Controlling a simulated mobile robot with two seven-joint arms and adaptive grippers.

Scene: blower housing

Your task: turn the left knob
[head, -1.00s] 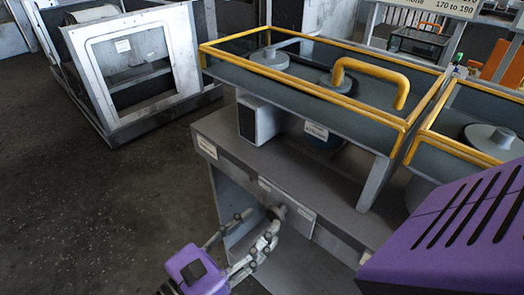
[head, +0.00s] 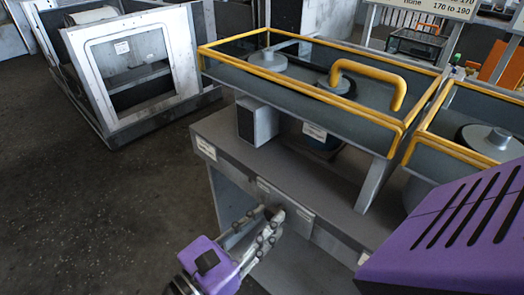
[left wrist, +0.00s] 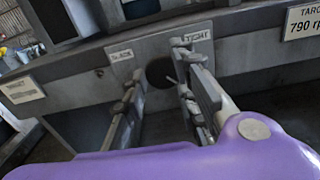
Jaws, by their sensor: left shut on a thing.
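The left knob (left wrist: 160,71) is a dark round shape on the grey front panel in the left wrist view. Its label plate reads SLACK on the left and TIGHT on the right. My left gripper (head: 266,220) reaches the front of the cabinet in the head view and is shut on the knob, which its fingers largely hide there. In the left wrist view the fingers (left wrist: 160,72) lie on either side of the knob. Which way the knob points cannot be made out. My right gripper is not in view.
A grey housing with a yellow rail (head: 300,91) stands on the bench top (head: 295,172) behind the knob. A second railed unit (head: 470,145) is at the right. A white-framed cabinet (head: 150,133) stands at back left. The floor (head: 110,220) at left is clear.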

